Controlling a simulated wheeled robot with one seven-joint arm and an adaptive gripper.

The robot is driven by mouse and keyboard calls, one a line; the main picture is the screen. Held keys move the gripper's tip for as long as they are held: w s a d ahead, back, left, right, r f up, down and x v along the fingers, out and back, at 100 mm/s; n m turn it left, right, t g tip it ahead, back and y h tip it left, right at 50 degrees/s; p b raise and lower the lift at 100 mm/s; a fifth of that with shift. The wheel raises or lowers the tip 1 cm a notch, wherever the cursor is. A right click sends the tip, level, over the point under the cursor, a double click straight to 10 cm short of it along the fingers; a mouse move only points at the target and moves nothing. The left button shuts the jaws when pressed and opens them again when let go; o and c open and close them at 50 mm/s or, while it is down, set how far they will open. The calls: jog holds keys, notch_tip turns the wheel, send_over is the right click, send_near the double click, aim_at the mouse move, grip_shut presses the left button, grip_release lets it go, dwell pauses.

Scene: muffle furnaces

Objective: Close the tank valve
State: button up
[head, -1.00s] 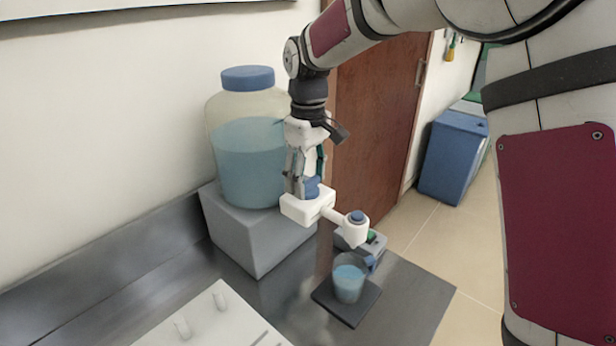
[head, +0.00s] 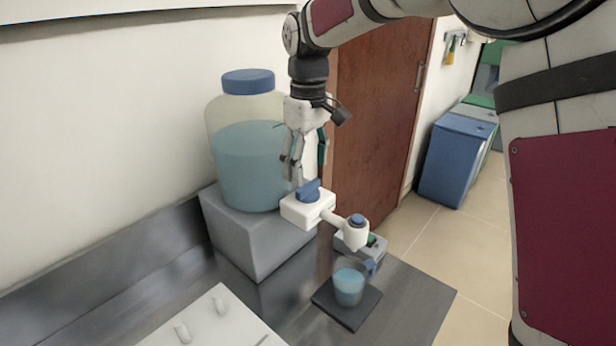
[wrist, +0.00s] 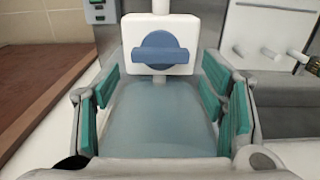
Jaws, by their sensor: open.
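The tank (head: 248,165) is a clear jar of bluish liquid with a blue cap, on a grey block. The tank valve is a white body (head: 296,211) with a blue knob (head: 309,191) on top, and a white spout runs from it. In the wrist view the blue knob (wrist: 160,52) shows as a disc with a raised bar lying across the picture, on the white valve body (wrist: 160,28). My gripper (head: 306,178) is open and empty, pointing down just above the knob. In the wrist view its green-padded fingers (wrist: 160,115) are spread wide, with the knob beyond them.
A beaker of blue liquid (head: 349,288) stands on a dark plate (head: 346,313) below the spout. A grey device (head: 352,243) is behind it. A white panel with pegs (head: 215,325) lies at the front left. A brown door (head: 375,130) is behind.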

aim_at(309, 185)
notch_tip(309, 185, up, 8)
dwell(0.8)
jog(key=s+d+r+m+t, duration=0.1)
jog(key=s+d+r+m, duration=0.1)
jog(key=s+d, duration=0.45)
jog(key=s+d+r+m+t, duration=0.2)
jog(key=s+d+m, duration=0.1)
jog(key=s, duration=0.6)
jog(key=s+d+f+m+t, duration=0.1)
jog(key=s+d+f+m, duration=0.1)
jog(key=s, duration=0.5)
jog(key=s+d+f+m+t, duration=0.1)
jog(key=s+d+f+m, duration=0.1)
jog(key=s+f, duration=0.3)
jog(key=shift+s+d+f, duration=0.35)
jog(key=shift+s+d, duration=0.55)
